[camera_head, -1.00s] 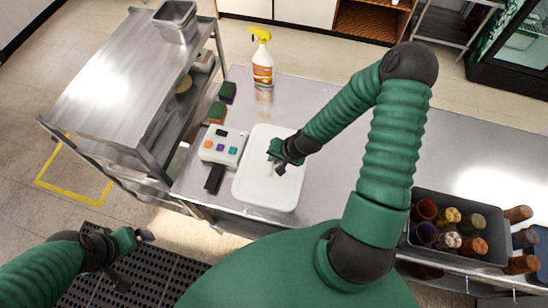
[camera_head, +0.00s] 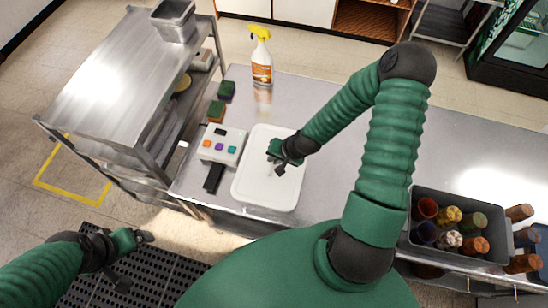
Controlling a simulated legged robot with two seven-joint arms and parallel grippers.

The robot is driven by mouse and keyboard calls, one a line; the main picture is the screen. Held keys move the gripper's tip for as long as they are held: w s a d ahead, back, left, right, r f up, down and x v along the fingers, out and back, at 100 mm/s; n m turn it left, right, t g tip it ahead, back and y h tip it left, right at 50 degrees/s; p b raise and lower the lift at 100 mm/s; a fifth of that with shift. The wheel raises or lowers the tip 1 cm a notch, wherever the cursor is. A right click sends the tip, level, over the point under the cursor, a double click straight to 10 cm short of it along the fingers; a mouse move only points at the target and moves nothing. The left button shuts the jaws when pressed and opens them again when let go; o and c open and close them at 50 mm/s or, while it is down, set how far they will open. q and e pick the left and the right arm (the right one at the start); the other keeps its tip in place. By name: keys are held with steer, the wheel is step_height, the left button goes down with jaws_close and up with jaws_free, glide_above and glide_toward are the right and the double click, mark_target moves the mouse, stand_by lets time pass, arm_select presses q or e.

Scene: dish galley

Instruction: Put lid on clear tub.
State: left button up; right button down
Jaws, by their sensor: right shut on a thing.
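The white lid (camera_head: 262,190), a flat rounded rectangle, lies over the steel counter near its left end. My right gripper (camera_head: 279,167) is over the lid's upper middle, pointing down, and is shut on it; the exact grip point is small and partly hidden by the fingers. I cannot make out the clear tub's walls; whether it is under the lid cannot be told from this steep view. My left gripper (camera_head: 136,260) is open and empty, low at the left over the dark floor mat, away from the counter.
A white device with coloured buttons (camera_head: 222,145) sits close left of the lid, with a black piece below it. Sponges (camera_head: 216,111) and a spray bottle (camera_head: 262,58) stand behind. A steel cart (camera_head: 120,80) is at left. A grey bin of jars (camera_head: 455,256) is at right.

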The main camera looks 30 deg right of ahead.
steer(key=shift+a, duration=0.1)
steer(key=c, duration=1.4)
jaws_free()
steer(key=shift+c, duration=0.2)
steer(key=shift+r, duration=0.1)
steer(key=shift+r+p, duration=0.3)
steer(key=shift+p, duration=0.1)
step_height(320, 180, up, 6)
steer(key=p, duration=0.5)
steer(key=shift+r, duration=0.15)
jaws_close()
